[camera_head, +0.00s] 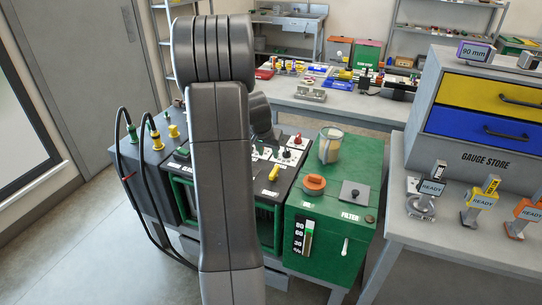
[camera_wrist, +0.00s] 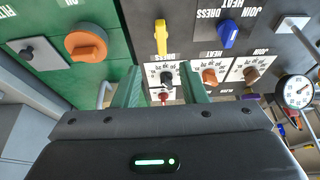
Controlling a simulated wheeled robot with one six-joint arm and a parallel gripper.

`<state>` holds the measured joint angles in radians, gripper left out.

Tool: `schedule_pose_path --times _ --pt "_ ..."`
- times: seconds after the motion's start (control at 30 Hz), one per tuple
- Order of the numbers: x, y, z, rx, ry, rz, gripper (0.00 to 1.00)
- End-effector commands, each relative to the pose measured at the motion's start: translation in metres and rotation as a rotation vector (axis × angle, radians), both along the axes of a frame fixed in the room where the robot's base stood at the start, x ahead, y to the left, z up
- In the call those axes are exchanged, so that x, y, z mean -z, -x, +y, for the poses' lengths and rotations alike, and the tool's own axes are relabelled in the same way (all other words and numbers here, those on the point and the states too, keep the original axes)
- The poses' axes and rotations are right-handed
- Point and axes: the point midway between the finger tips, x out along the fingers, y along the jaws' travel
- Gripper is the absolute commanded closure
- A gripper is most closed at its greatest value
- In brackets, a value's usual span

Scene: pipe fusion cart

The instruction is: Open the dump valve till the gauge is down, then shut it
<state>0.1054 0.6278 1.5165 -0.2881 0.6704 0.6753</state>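My gripper (camera_wrist: 163,92) is open in the wrist view. Its two green fingers stand either side of a black knob (camera_wrist: 167,78) on a white dial, with a small red knob (camera_wrist: 163,97) beyond. I cannot tell whether the fingers touch anything. A round white-faced gauge (camera_wrist: 297,90) is at the right edge; its needle is too small to read surely. A yellow lever (camera_wrist: 160,37) and a blue lever (camera_wrist: 228,33) sit on the dark panel. The yellow lever (camera_head: 273,172) also shows in the head view, where my arm hides the gripper. I cannot tell which control is the dump valve.
An orange knob (camera_wrist: 86,43) is on the green cabinet, left of the panel. Orange (camera_wrist: 208,76) and dark red (camera_wrist: 250,73) dial knobs sit right of the fingers. A gauge store (camera_head: 485,120) is at right.

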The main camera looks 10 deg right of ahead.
Motion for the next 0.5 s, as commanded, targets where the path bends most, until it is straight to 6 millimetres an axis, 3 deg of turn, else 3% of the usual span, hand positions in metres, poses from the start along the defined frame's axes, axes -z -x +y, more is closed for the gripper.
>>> schedule_pose_path --times 0.27,0.5 --pt "0.018 -0.012 -0.006 0.013 0.000 -0.002 0.62" --pt "0.056 -0.024 -0.016 0.011 -0.001 -0.002 0.62"
